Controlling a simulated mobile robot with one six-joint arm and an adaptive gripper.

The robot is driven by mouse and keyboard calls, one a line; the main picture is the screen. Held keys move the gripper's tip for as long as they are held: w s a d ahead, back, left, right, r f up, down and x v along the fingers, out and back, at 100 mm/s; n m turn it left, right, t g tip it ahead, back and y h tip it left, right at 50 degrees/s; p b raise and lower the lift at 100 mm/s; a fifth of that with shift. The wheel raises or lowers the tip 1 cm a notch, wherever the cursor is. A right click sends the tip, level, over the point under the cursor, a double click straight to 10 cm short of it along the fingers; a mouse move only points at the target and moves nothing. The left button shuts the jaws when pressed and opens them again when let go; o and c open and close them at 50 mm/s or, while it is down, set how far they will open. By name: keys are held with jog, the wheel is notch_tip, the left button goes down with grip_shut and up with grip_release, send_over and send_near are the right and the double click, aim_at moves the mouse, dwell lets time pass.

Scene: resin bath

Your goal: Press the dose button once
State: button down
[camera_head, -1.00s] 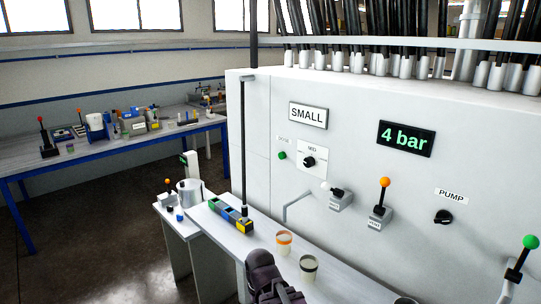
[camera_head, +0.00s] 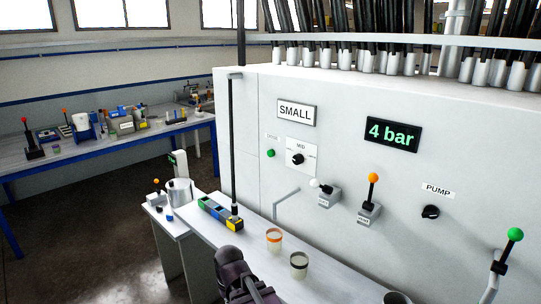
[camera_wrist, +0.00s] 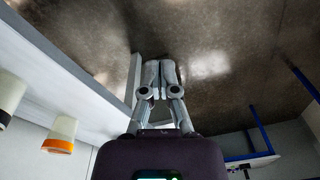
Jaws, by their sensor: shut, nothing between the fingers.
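The dose button is a small green round button (camera_head: 271,153) on the white panel in the head view, under a small label too small to read and left of a black selector knob (camera_head: 298,159). My gripper shows in the wrist view (camera_wrist: 160,68) with its two fingers together and nothing between them. It points past the bench edge toward the dark floor. In the head view only my dark wrist shows at the bottom, low in front of the bench and well apart from the button; the fingertips cannot be made out there.
A bench (camera_head: 262,262) along the panel holds an orange-banded cup (camera_head: 274,240), a black-banded cup (camera_head: 299,265) and a coloured block row (camera_head: 220,212). A bent spout (camera_head: 286,202), an orange-knobbed lever (camera_head: 373,178) and a green-knobbed lever (camera_head: 515,234) jut from the panel. Floor at left is clear.

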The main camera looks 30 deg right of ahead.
aim_at(271, 153)
jog(key=w+d+r+m+t+y, duration=0.15)
jog(key=w+r+t, duration=0.25)
jog(key=w, duration=0.5)
jog(key=w+d+r+m+t+p, duration=0.1)
jog(key=w+r+m+t, duration=0.15)
jog(key=w, duration=0.65)
jog(key=w+d+r+m+t, duration=0.1)
jog(key=w+d+r+t, duration=0.1)
jog(key=w+r+t, duration=0.5)
jog(key=w+d+r+m+t+h, duration=0.2)
jog(key=w+d+r+m+h, duration=0.3)
jog(key=d, duration=0.3)
jog(key=w+d+r+m+t+h+p, duration=0.1)
jog(key=w+d+r+m+t+h, duration=0.1)
jog(key=w+d+r+m+h, duration=0.3)
jog(key=w+d+r+m, duration=0.1)
jog(key=d+r, duration=0.1)
jog(key=d, duration=0.2)
jog(key=shift+w+d+m+h+p, duration=0.25)
jog(key=shift+w+m+h+p, duration=0.05)
jog(key=shift+w+h, duration=0.1)
jog(key=shift+d, duration=0.15)
jog(key=w+d, duration=0.3)
jog(key=d, duration=0.4)
jog(key=shift+d, duration=0.4)
